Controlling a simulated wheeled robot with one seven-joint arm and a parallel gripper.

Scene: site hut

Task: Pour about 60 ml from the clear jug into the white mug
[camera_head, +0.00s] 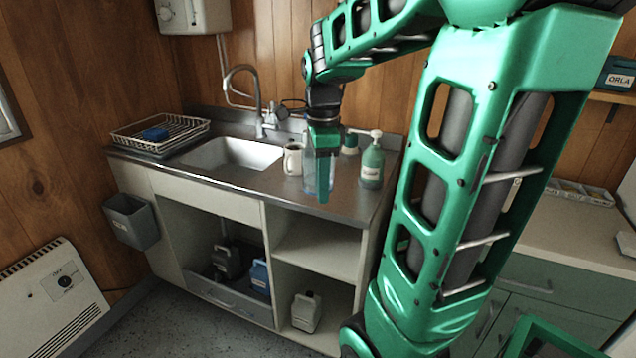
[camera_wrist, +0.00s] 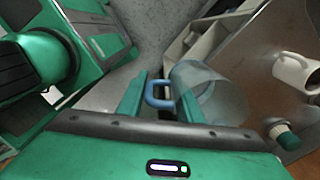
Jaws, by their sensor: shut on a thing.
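The clear jug (camera_head: 309,172) is upright on or just above the steel worktop, partly hidden behind my gripper (camera_head: 323,168). In the wrist view, my gripper (camera_wrist: 160,97) is shut on the blue handle of the jug (camera_wrist: 212,92), with a finger on each side. I cannot tell how much liquid the jug holds. The white mug (camera_head: 293,159) stands upright on the worktop just left of the jug, close to the sink. The mug also shows in the wrist view (camera_wrist: 295,72) at the right edge, apart from the jug.
A green pump bottle (camera_head: 372,162) stands right of the jug, and a green-capped container (camera_head: 350,143) stands behind. The sink (camera_head: 232,153) and its tap (camera_head: 258,100) are to the left. A wire rack (camera_head: 160,132) lies farther left. The front worktop is clear.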

